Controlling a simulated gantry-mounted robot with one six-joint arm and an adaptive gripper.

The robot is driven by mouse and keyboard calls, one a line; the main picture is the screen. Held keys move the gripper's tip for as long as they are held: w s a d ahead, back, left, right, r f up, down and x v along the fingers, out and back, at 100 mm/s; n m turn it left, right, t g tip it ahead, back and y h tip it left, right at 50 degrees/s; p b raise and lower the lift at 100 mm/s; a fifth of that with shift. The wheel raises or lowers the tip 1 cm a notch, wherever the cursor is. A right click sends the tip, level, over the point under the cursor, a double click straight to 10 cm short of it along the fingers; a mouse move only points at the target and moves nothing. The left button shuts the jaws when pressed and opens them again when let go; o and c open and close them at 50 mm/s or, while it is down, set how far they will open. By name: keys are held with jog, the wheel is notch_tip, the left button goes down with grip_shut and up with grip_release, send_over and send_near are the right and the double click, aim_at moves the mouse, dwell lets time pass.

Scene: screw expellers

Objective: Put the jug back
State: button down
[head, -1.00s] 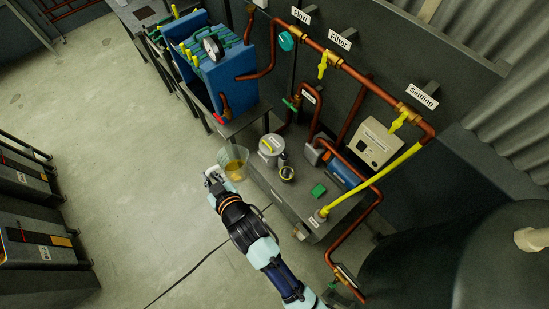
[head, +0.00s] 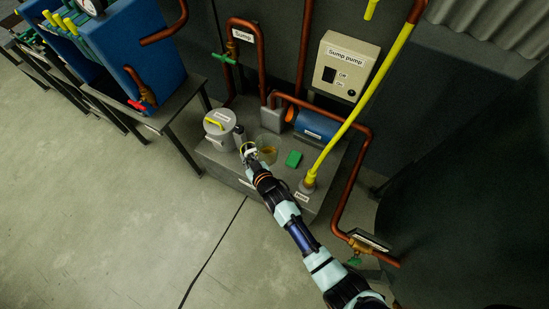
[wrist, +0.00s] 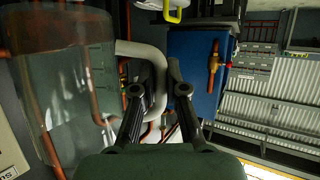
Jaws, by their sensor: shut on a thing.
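The clear jug (head: 268,145) is over the grey sump box (head: 222,165), and something yellowish-brown shows in or through its lower part. In the wrist view the clear jug (wrist: 75,95) fills the left side, with its pale handle (wrist: 158,70) reaching between my fingers. My gripper (head: 250,152) is shut on the handle; its dark fingers also show in the wrist view (wrist: 158,98). I cannot tell whether the jug touches the box top.
A grey canister (head: 219,128) stands left of the jug. A copper pipe (head: 362,185) runs down beyond. The floor at left is open.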

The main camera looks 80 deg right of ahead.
jog(key=shift+m+h, duration=0.3)
jog(key=shift+h, duration=0.1)
jog(key=f, duration=0.1)
jog(key=s+d+f+b, duration=0.1)
jog(key=f, duration=0.1)
jog(key=s+d+f, duration=0.1)
jog(key=shift+s+d+f+b, duration=0.1)
jog(key=shift+s+f+b, duration=0.1)
jog(key=shift+b, duration=0.15)
notch_tip(320, 180, down, 16)
jog(key=b, duration=1)
jog(key=shift+r+b, duration=0.15)
jog(key=shift+b, duration=0.2)
notch_tip(320, 180, down, 5)
jog(key=b, duration=0.4)
jog(key=shift+w+r, duration=0.1)
jog(key=shift+r, duration=0.3)
jog(key=shift+f, duration=0.1)
jog(key=c, duration=1.2)
grip_release()
